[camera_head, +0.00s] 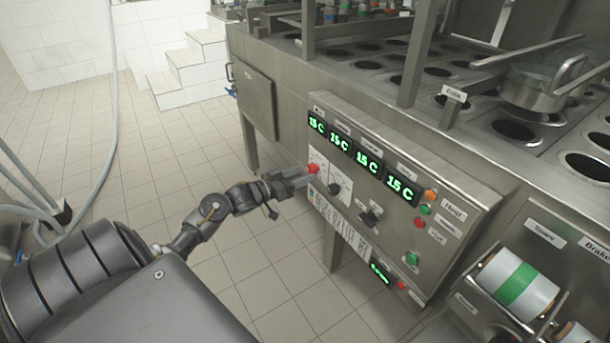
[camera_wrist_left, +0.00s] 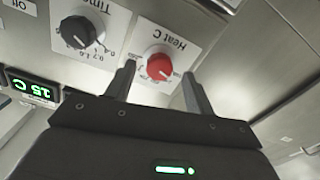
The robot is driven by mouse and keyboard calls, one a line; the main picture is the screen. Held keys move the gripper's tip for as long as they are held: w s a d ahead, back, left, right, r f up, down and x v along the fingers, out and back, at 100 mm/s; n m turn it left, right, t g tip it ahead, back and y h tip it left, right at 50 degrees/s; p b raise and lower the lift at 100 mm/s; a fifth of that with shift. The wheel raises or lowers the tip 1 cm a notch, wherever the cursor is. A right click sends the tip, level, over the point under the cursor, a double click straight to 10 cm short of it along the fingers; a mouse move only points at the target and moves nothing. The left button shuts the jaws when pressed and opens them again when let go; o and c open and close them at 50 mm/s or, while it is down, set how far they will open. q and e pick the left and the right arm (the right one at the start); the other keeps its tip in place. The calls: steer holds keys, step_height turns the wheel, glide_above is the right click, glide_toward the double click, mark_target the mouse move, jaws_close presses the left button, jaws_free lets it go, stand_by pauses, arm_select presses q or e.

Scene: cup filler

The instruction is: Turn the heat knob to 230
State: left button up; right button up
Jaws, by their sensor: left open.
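The red heat knob (camera_head: 313,169) sits on a white dial plate on the control panel. In the left wrist view the red knob (camera_wrist_left: 159,66) is under the label "Heat C", which appears upside down. My left gripper (camera_head: 300,175) is at the panel, its fingers pointing at the knob. In the wrist view the left gripper's fingers (camera_wrist_left: 158,85) are spread, one on each side of the knob, and I see a gap to it on both sides. The exact pointer reading is too small to tell. My right gripper is not in view.
A black time knob (camera_wrist_left: 82,31) is beside the heat knob; it also shows in the head view (camera_head: 335,188). Green displays (camera_head: 339,144) reading 15 C line the panel. Several coloured buttons (camera_head: 425,210) are to the right. Tiled floor (camera_head: 200,130) is open left of the machine.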

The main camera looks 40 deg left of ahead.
arm_select(q)
steer(key=shift+x, duration=0.8)
steer(key=shift+w, duration=0.2)
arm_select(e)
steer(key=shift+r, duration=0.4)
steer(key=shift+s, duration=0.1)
arm_select(q)
steer(key=c, duration=1)
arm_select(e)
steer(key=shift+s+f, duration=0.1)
